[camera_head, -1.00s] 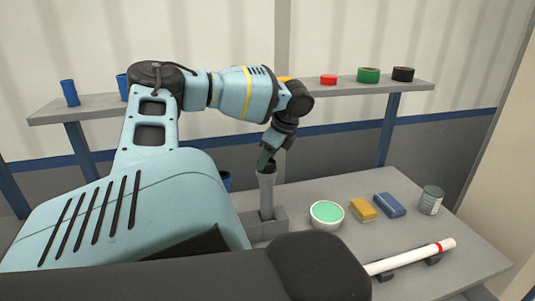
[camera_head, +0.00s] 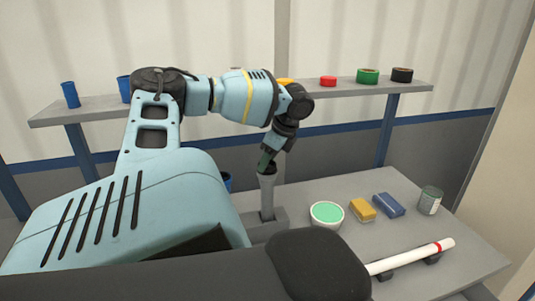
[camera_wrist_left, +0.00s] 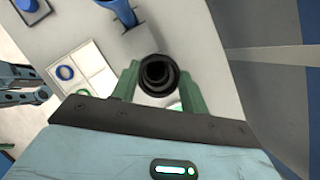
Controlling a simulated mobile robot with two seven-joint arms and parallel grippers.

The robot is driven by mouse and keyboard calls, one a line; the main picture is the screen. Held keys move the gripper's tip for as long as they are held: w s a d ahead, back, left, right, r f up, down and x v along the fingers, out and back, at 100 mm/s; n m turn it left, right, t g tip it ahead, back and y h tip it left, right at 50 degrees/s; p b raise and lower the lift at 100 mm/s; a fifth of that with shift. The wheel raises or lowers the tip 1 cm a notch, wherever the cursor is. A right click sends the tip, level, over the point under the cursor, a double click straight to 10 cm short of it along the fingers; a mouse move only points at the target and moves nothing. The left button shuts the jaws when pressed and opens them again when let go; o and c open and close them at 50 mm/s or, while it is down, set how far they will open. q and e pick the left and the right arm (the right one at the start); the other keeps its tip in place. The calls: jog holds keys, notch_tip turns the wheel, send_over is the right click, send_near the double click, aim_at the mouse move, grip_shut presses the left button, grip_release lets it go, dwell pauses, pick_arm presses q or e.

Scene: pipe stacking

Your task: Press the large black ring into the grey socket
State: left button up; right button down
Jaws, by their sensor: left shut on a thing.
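In the head view my left gripper (camera_head: 266,158) points down at the flared top of an upright grey pipe (camera_head: 267,198), which stands in a grey block (camera_head: 263,228). The flared top is the grey socket (camera_head: 267,173). In the left wrist view the green fingers (camera_wrist_left: 156,76) are shut on a large black ring (camera_wrist_left: 146,86), with its dark opening facing the camera. The ring is hard to make out in the head view, and the fingers and ring hide the socket in the wrist view. I cannot tell whether the ring is seated. My right gripper is not seen.
The wrist view shows a blue flared pipe (camera_wrist_left: 142,42) nearby and a white tray (camera_wrist_left: 97,62) with a blue ring (camera_wrist_left: 65,73). On the table are a green-filled bowl (camera_head: 327,214), yellow and blue blocks, a can (camera_head: 430,200) and a white tube (camera_head: 410,257). A shelf (camera_head: 340,88) runs behind.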

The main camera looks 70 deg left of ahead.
pick_arm(q)
jog(key=shift+f, duration=0.1)
dwell(0.9)
jog(key=o, duration=1.4)
jog(key=shift+o, duration=0.2)
notch_tip(320, 180, up, 7)
dwell(0.5)
grip_shut()
dwell(0.6)
